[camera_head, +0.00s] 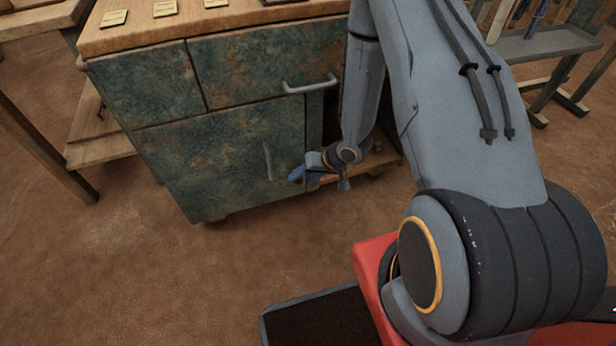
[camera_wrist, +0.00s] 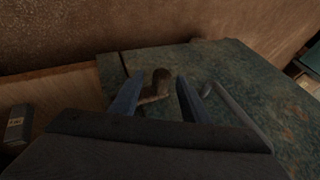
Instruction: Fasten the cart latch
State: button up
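The cart (camera_head: 215,120) has a wooden top and worn teal drawers and door. A short brown, rusty piece that looks like the latch (camera_wrist: 158,84) stands near the edge of the teal panel in the wrist view. My gripper (camera_wrist: 157,96) has its two blue fingers apart, one on each side of this piece. Whether either finger touches it I cannot tell. In the head view my gripper (camera_head: 297,175) is low at the right edge of the cart door (camera_head: 220,165), and the latch cannot be made out there.
A vertical door handle (camera_head: 268,160) is left of my gripper; it also shows in the wrist view (camera_wrist: 232,106). A drawer handle (camera_head: 310,85) juts out above. Right of the door is an open bay with a wooden shelf (camera_wrist: 50,92) holding a small grey labelled block (camera_wrist: 17,124).

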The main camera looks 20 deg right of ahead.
jog(key=shift+s, duration=0.1)
jog(key=p+v, duration=0.1)
jog(key=v, duration=0.6)
jog(key=shift+r+p, duration=0.3)
jog(key=shift+p, duration=0.1)
jog(key=shift+s+d, duration=0.1)
jog(key=shift+s, duration=0.05)
